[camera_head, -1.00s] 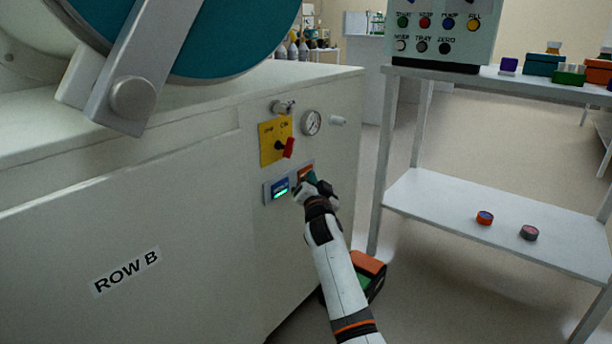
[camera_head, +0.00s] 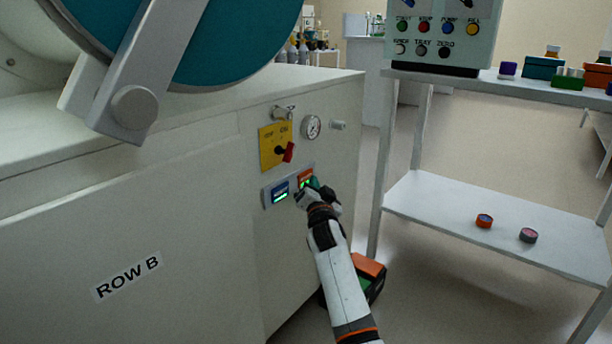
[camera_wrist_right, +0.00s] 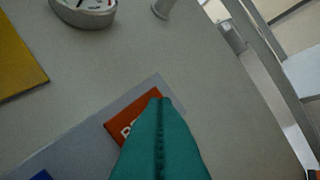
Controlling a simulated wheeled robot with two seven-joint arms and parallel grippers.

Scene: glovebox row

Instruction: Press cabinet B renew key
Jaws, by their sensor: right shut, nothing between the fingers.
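The cabinet marked ROW B (camera_head: 200,215) fills the left of the head view. A small grey panel on its side carries a blue key (camera_head: 279,188) with a lit green strip and an orange-red key (camera_head: 305,177). My right gripper (camera_head: 308,190) is at the orange-red key and partly covers it. In the right wrist view the shut teal fingers (camera_wrist_right: 160,115) lie over the orange-red key (camera_wrist_right: 122,123), hiding most of its lettering. I cannot tell whether the fingertips touch it. My left gripper is not in view.
Above the panel are a yellow plate with a red switch (camera_head: 288,152), a round gauge (camera_head: 311,126) and small fittings. A metal shelf (camera_head: 480,225) stands to the right with small round items on it. An orange and black box (camera_head: 368,270) sits on the floor.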

